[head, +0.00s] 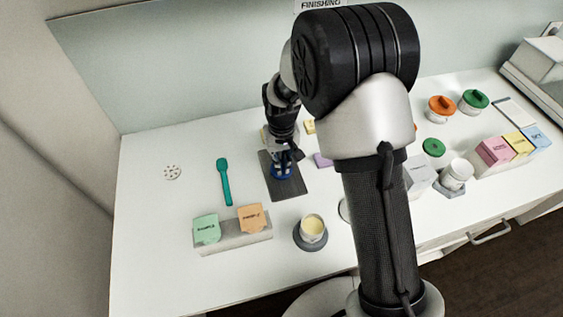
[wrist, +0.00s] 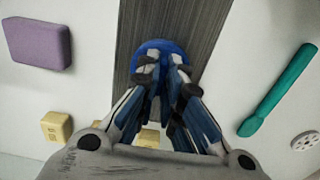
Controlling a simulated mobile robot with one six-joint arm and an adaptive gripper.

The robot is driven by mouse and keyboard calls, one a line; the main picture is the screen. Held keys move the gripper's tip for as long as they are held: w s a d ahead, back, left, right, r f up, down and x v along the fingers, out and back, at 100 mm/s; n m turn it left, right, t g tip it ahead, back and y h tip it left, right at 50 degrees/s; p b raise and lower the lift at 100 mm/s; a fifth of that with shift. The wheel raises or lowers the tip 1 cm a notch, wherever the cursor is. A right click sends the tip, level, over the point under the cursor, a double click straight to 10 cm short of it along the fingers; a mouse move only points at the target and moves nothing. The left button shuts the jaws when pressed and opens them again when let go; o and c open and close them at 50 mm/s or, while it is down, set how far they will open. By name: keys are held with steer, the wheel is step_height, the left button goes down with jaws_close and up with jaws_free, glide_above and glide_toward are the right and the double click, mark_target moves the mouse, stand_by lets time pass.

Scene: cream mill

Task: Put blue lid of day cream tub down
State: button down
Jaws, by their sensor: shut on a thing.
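The blue lid (wrist: 154,47) is between the fingertips of my gripper (wrist: 163,65), which is shut on it. In the wrist view the lid lies over the dark grey mat (wrist: 205,20); whether it touches the mat I cannot tell. In the head view the lid (head: 281,176) shows as a blue rim under my gripper (head: 284,160), over the middle of the dark mat (head: 292,189). An open tub with pale yellow cream (head: 312,228) stands on a round grey base in front of the mat. Its label is not readable.
A teal spatula (head: 224,180) lies left of the mat. A holder (head: 235,242) with a green and an orange card stands in front. A purple block (wrist: 38,40) lies beside the mat. Orange-lidded (head: 441,108) and green-lidded (head: 473,101) tubs stand back right. The left tabletop is mostly clear.

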steer(key=c, duration=1.8)
jaws_free()
steer(key=shift+f, duration=0.15)
steer(key=shift+o, duration=0.2)
step_height(320, 180, up, 13)
steer(key=p, duration=0.3)
steer(key=shift+f, duration=0.2)
steer(key=s+d+r+m+t, duration=0.1)
steer(key=s+d+r, duration=0.45)
steer(key=r, duration=0.25)
steer(key=s+d+r+m+t, duration=0.1)
steer(key=s+d+r, duration=0.3)
steer(key=s+r, duration=0.25)
steer(key=s+d+r+t, duration=0.1)
steer(key=s+d, duration=0.1)
steer(key=s, duration=0.5)
steer(key=s+d+r+m+t, duration=0.1)
steer(key=s+d, duration=0.2)
steer(key=s, duration=0.3)
steer(key=shift+s+r+t, duration=0.3)
steer(key=shift+s, duration=0.1)
